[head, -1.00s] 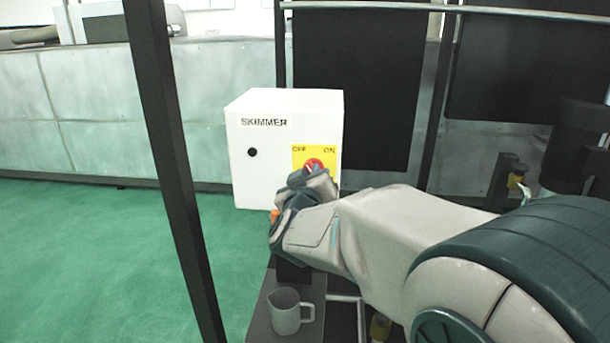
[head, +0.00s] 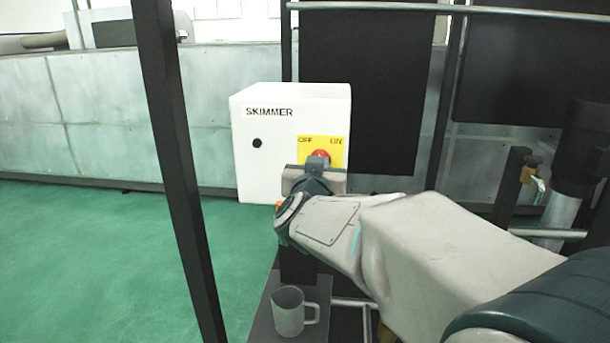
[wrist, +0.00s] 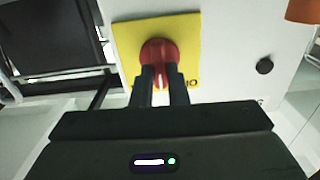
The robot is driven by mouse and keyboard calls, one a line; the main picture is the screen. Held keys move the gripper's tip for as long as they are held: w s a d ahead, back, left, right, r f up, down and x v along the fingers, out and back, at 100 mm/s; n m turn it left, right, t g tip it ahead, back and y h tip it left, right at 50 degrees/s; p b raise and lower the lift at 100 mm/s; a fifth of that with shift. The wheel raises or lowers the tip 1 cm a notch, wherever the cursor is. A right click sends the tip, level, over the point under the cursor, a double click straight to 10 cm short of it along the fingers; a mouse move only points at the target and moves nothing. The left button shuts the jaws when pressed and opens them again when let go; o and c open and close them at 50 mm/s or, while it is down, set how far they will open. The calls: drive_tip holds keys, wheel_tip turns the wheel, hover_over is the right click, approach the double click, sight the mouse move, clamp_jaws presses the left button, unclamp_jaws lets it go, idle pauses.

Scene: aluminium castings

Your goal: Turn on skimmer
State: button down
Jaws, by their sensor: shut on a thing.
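The skimmer box (head: 262,172) is white, marked "SKIMMER", and stands in the middle of the head view. A yellow plate (head: 336,158) on its front reads OFF at left and ON at right, and carries a red rotary knob (head: 318,155). In the wrist view, the red knob (wrist: 158,50) sits on the yellow plate (wrist: 126,36). My gripper (wrist: 160,85) has its two dark fingers at the knob, one on each side of its grip, shut on it. In the head view, my gripper (head: 318,165) partly hides the plate and knob.
A dark upright post (head: 180,170) stands left of the box. A grey jug (head: 287,312) is on a small dark shelf (head: 262,325) below my arm. Dark panels (head: 365,90) and a rail are behind. Green floor at left is clear.

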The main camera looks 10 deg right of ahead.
drive_tip(key=m+b, duration=0.1)
drive_tip(key=m, duration=0.1)
drive_tip(key=m+b, duration=0.2)
drive_tip(key=m, duration=0.1)
drive_tip(key=shift+d+f, duration=0.1)
drive_tip(key=shift+f, duration=0.1)
drive_tip(key=shift+m, duration=0.4)
drive_tip(key=c, duration=1.4)
unclamp_jaws()
drive_tip(key=shift+r, duration=0.1)
drive_tip(key=shift+c, duration=0.2)
drive_tip(key=shift+s, duration=0.1)
